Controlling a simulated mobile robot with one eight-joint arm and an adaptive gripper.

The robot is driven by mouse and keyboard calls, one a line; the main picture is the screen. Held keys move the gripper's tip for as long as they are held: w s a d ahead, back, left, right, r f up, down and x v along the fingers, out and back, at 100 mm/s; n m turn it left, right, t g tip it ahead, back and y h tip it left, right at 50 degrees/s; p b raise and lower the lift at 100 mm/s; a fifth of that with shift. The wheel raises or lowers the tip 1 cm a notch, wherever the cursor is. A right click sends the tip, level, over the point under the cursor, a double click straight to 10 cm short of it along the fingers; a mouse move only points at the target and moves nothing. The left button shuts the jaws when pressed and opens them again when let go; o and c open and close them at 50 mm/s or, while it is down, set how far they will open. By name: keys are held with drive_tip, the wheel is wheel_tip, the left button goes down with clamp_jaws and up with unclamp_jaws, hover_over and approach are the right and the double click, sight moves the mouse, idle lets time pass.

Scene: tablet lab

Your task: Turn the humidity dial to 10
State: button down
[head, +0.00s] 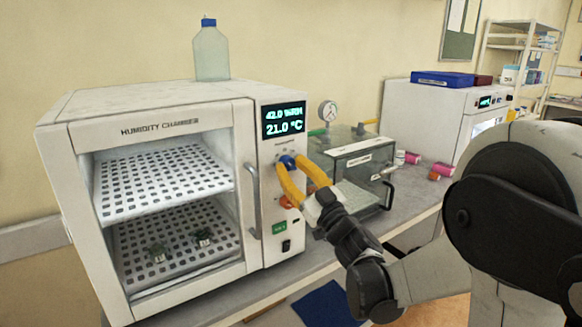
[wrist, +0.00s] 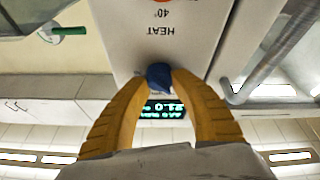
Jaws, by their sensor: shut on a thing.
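The white humidity chamber (head: 178,106) stands on the bench at left in the head view. Its display (head: 284,120) shows a %RH line that seems to read in the low 40s and 21.0 °C below. The blue dial (head: 287,160) is on the front panel under the display. My gripper (head: 286,167) has its yellow fingers shut on this dial, one on each side. In the wrist view the blue dial (wrist: 159,76) sits between the fingertips, with the panel upside down.
The door handle (head: 253,200) is just left. A glass box (head: 358,163) stands close at right. A bottle (head: 211,55) stands on the chamber.

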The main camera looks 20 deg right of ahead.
drive_tip(key=shift+n, duration=0.3)
drive_tip(key=n+g+y, duration=0.1)
drive_tip(key=n, duration=0.2)
drive_tip(key=n+y, duration=0.2)
drive_tip(key=n, duration=0.1)
drive_tip(key=shift+d+r+g+p, duration=0.1)
drive_tip(key=shift+g+p, duration=0.25)
drive_tip(key=shift+g, duration=0.05)
drive_tip(key=shift+n+g+y+p, duration=0.4)
drive_tip(key=shift+n+g, duration=0.1)
drive_tip(key=shift+n, duration=0.95)
drive_tip(key=shift+n+g+y+p, duration=0.25)
drive_tip(key=shift+n+g+y, duration=0.2)
drive_tip(key=shift+n, duration=1)
drive_tip(key=c, duration=1)
unclamp_jaws()
